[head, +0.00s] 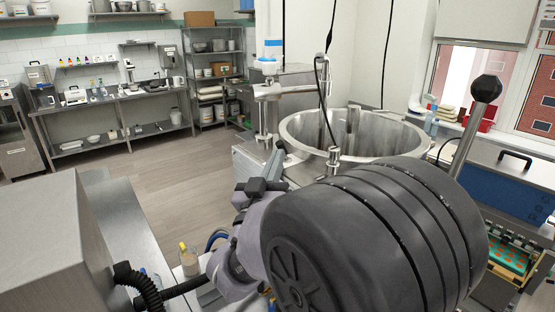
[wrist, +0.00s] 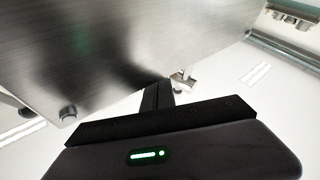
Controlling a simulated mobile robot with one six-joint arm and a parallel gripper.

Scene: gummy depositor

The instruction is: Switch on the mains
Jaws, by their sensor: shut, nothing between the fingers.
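My gripper (wrist: 157,92) shows in the wrist view as a dark finger shape, narrow and closed, in front of a brushed metal panel (wrist: 110,50). It holds nothing that I can see. A small metal fitting (wrist: 183,78) is at the panel's lower edge, just right of the finger; I cannot tell whether it is the mains switch or whether the finger touches it. A round metal stub (wrist: 68,112) is at the panel's lower left. In the head view my arm hides much of the centre, and my gripper (head: 272,170) points away, left of the steel kettle (head: 300,122). No mains switch is clearly recognisable.
A steel cabinet (head: 45,245) stands close at the left front. A blue-sided machine (head: 510,185) stands at the right, with a ball-topped lever (head: 486,88) in front. Benches (head: 110,100) and a rack (head: 213,75) line the back. The floor (head: 165,165) at centre left is clear.

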